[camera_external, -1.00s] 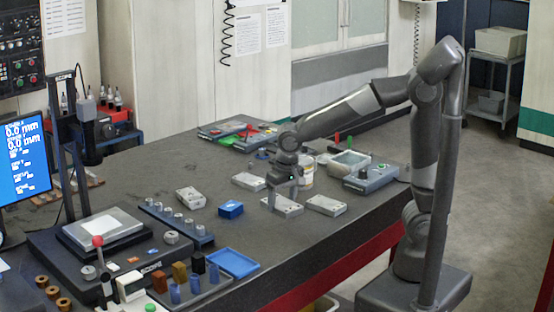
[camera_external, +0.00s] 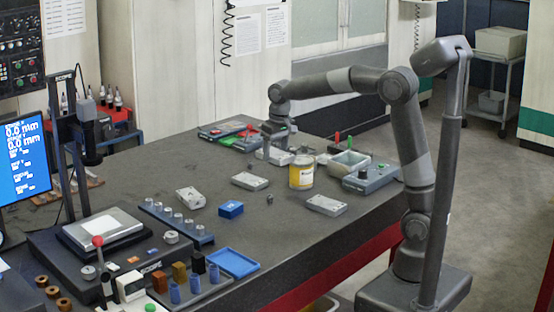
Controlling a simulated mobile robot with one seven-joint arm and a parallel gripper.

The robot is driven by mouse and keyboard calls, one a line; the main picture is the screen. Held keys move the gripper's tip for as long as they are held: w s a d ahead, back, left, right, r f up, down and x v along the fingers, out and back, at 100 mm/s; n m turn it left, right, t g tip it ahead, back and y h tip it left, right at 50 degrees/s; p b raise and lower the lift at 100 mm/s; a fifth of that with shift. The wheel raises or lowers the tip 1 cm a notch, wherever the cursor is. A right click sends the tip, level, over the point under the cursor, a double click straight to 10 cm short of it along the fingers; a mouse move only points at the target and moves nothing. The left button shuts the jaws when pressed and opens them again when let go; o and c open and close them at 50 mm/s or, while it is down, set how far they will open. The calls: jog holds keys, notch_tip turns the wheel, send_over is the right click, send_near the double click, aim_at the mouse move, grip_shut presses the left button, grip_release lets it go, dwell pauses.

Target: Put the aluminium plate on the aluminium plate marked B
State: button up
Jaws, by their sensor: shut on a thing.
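My gripper (camera_external: 276,150) points down at the far part of the bench, left of the yellow can. It is shut on a light grey aluminium plate (camera_external: 275,157); from this angle I cannot tell whether the plate touches anything below. Three similar plates lie apart on the bench: one in the middle (camera_external: 249,181), one at the right near the front edge (camera_external: 326,205), and a thicker-looking one at the left (camera_external: 190,197). The letter B is not readable on any of them, so I cannot tell which is marked.
A yellow can (camera_external: 301,173), an open grey box (camera_external: 348,164) and a grey control box (camera_external: 371,179) stand near the gripper. A blue block (camera_external: 231,209) and a small dark piece (camera_external: 269,198) lie nearer.

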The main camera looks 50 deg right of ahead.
jog(key=w+d, duration=0.8)
jog(key=d, duration=0.2)
send_over(249, 178)
jog(key=f, duration=0.7)
jog(key=shift+s+a, duration=0.1)
jog(key=shift+s, duration=0.25)
jog(key=shift+f, duration=2)
jog(key=shift+f, duration=0.1)
jog(key=o, duration=1.4)
jog(key=shift+c, duration=0.2)
